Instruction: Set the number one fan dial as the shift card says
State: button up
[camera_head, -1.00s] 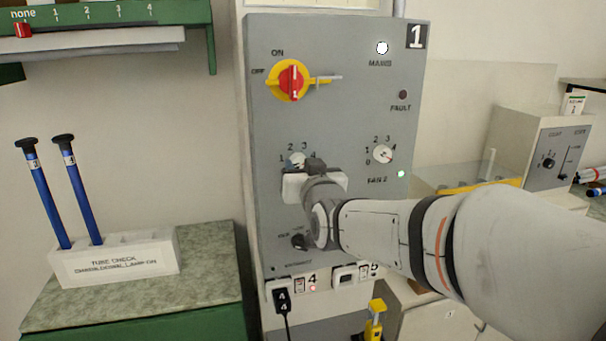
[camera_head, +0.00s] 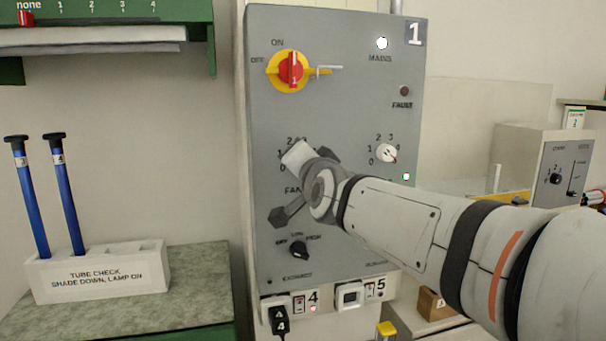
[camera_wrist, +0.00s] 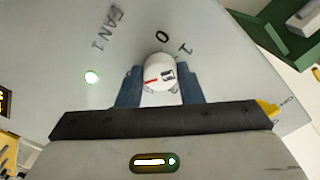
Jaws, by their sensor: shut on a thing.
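The number one fan dial (camera_wrist: 158,68) is a round white knob with a red mark, beside the "FAN 1" lettering in the wrist view. My gripper (camera_wrist: 158,88) is shut on it, one blue-grey finger on each side. The numerals 0 and 1 show past the dial; the other numerals are out of that view. The red mark sits toward the lower left of the knob there; I cannot tell which numeral it means. In the head view my gripper (camera_head: 306,160) is tilted and hides the dial on the grey panel (camera_head: 345,110) marked 1. I cannot make out a shift card.
The FAN 2 dial (camera_head: 386,153) is close on the right, the red and yellow main switch (camera_head: 291,70) above, and a black low/high knob (camera_head: 299,250) below. A white rack (camera_head: 100,275) with two blue tubes stands on the left counter.

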jog(key=shift+m, duration=0.4)
jog(key=o, duration=1)
jog(key=p+v, duration=0.1)
jog(key=v, duration=0.6)
jog(key=shift+s+d, duration=0.15)
jog(key=shift+s, duration=0.25)
jog(key=s+d+f+n+g+h+p, duration=0.1)
jog(key=s+d+f+n+g+p, duration=0.1)
jog(key=s+d+f+g+p, duration=0.3)
jog(key=s+d+f+n+g+h+p, duration=0.1)
jog(key=d+f+n+g+p, duration=0.15)
jog(key=f, duration=0.55)
jog(key=s+d+f+g+h+p, duration=0.1)
jog(key=s+d+f+g, duration=0.1)
jog(key=s, duration=0.2)
jog(key=s+d+f+n+g+h+p, duration=0.1)
jog(key=s+d+f+g+p, duration=0.1)
jog(key=s+f+g, duration=0.1)
jog(key=s+d+f+n+g+h+p, duration=0.1)
jog(key=s+d+f+g, duration=0.1)
jog(key=s, duration=0.4)
jog(key=shift+d+f+n, duration=0.25)
jog(key=shift+d+f, duration=0.15)
jog(key=shift+f, duration=0.05)
